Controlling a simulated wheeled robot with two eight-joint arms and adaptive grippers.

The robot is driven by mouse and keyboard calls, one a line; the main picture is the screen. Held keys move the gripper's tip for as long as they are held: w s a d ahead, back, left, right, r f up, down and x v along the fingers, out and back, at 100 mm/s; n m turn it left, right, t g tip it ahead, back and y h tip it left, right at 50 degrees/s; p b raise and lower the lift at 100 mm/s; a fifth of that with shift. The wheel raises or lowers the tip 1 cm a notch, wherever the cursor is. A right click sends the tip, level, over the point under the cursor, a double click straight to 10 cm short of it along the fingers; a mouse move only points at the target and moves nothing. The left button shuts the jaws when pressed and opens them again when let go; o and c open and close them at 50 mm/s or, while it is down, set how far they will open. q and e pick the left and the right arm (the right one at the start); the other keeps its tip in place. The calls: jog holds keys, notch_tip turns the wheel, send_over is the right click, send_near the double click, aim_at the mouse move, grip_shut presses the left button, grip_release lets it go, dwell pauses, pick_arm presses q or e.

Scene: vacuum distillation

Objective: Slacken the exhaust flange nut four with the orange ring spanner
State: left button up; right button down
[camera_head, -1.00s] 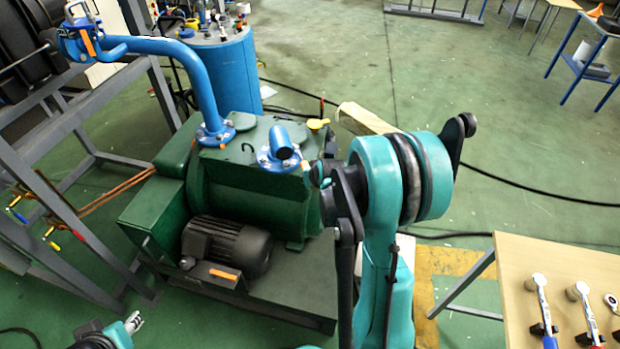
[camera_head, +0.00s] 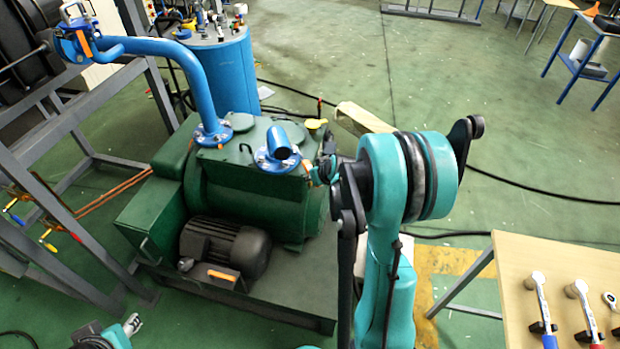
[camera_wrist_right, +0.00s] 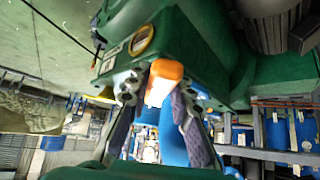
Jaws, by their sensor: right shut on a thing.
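The green pump (camera_head: 255,205) carries a short blue exhaust pipe (camera_head: 279,141) on a round blue flange (camera_head: 264,163). Single nuts are too small to tell apart, so I cannot pick out nut four. My right gripper (camera_wrist_right: 158,103) is shut on an orange-ended tool, whose orange end (camera_wrist_right: 167,70) stands out beyond the fingers in the right wrist view. A small orange part (camera_head: 307,167) shows at the right edge of the exhaust flange in the head view. I cannot tell whether it touches a nut. My left gripper (camera_head: 132,324) is low at the left, away from the pump.
A second blue flange (camera_head: 213,137) with a long bent pipe (camera_head: 190,70) stands left of the exhaust. A yellow cap (camera_head: 316,124) sits behind it. Grey frames (camera_head: 75,130) stand at the left. A wooden table (camera_head: 560,270) with several tools is at the right.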

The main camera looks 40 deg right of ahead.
jog(key=shift+d, duration=0.4)
jog(key=shift+n, duration=0.3)
jog(key=shift+s+d+n+y, duration=0.15)
jog(key=shift+d+n+y, duration=0.6)
jog(key=shift+d, duration=0.6)
jog(key=shift+d, duration=0.1)
jog(key=shift+d+f+n+y+b, duration=0.1)
jog(key=shift+d+n+y+b, duration=0.4)
jog(key=shift+d+n, duration=0.55)
jog(key=shift+d, duration=0.25)
jog(key=shift+w+d+n+y, duration=0.2)
jog(key=shift+d+n+y, duration=0.1)
jog(key=shift+d, duration=0.35)
jog(key=shift+w+d+n+y, duration=0.2)
jog(key=shift+d+n+y, duration=0.1)
jog(key=shift+d, duration=0.35)
